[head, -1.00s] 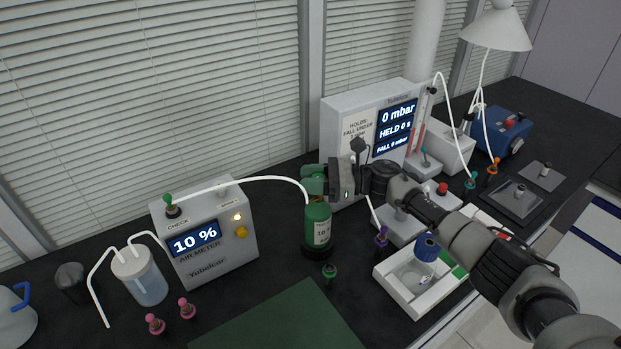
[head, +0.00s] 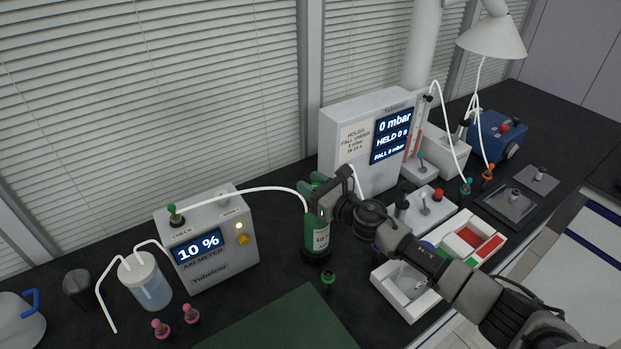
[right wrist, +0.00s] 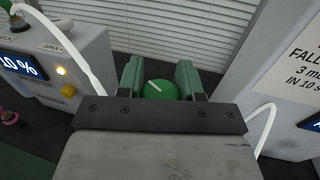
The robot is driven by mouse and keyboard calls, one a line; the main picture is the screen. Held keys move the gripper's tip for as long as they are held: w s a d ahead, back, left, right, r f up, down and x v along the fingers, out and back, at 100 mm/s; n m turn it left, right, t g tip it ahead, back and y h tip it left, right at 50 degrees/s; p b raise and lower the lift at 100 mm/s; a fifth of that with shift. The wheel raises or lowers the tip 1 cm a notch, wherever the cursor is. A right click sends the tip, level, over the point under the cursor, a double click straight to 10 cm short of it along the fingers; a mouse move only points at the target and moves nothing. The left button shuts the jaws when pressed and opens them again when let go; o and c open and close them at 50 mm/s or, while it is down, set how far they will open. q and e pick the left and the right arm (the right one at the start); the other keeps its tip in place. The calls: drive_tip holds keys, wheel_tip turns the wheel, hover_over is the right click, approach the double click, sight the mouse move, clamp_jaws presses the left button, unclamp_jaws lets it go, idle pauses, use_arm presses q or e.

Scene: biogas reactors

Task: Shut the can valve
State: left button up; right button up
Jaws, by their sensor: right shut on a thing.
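The green gas can (head: 317,238) stands upright beside the air meter (head: 210,240), with a white hose running from its top to the meter. My right gripper (head: 320,186) is at the top of the can. In the right wrist view, the round green valve knob (right wrist: 160,91) with a white line mark sits between the two green fingers of my right gripper (right wrist: 160,78), which are shut on it. The white line runs slantwise. The gripper hides part of the can's top in the head view. My left gripper is not in view.
The meter reads 10 %. The pressure box (head: 355,140) behind the can reads 0 mbar. My right arm passes over a white tray (head: 400,300). A green-topped plug (head: 328,279) stands in front of the can. A green mat (head: 280,325) lies clear at the front.

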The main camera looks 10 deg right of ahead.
drive_tip(key=m+t+h+p, duration=0.1)
drive_tip(key=m+h, duration=0.1)
drive_tip(key=m+t+h+p, duration=0.1)
drive_tip(key=h+p, duration=0.1)
drive_tip(key=h, duration=0.1)
drive_tip(key=shift+w+d+r+m+t, duration=0.1)
drive_tip(key=shift+d+r+m+t, duration=0.1)
drive_tip(key=shift+m+t, duration=0.15)
drive_tip(key=m+h, duration=0.1)
drive_tip(key=h, duration=0.1)
drive_tip(key=m+h+p, duration=0.1)
drive_tip(key=m+h, duration=0.1)
drive_tip(key=shift+d+f+t, duration=0.1)
drive_tip(key=shift+d+t, duration=0.1)
drive_tip(key=shift+t, duration=0.05)
drive_tip(key=h, duration=0.1)
drive_tip(key=m+h, duration=0.1)
drive_tip(key=h, duration=0.1)
drive_tip(key=shift+d+f+m, duration=0.1)
drive_tip(key=shift+d+m, duration=0.05)
drive_tip(key=shift+m, duration=0.1)
drive_tip(key=shift+d+m+g+h, duration=0.15)
drive_tip(key=shift+m+g+h, duration=0.2)
drive_tip(key=shift+m+h, duration=0.7)
drive_tip(key=shift+d+m+g+h, duration=0.15)
drive_tip(key=shift+m+g+h, duration=0.3)
drive_tip(key=shift+h, duration=1.1)
drive_tip(key=shift+m+h, duration=0.3)
drive_tip(key=o, duration=0.9)
drive_tip(key=shift+b, duration=0.3)
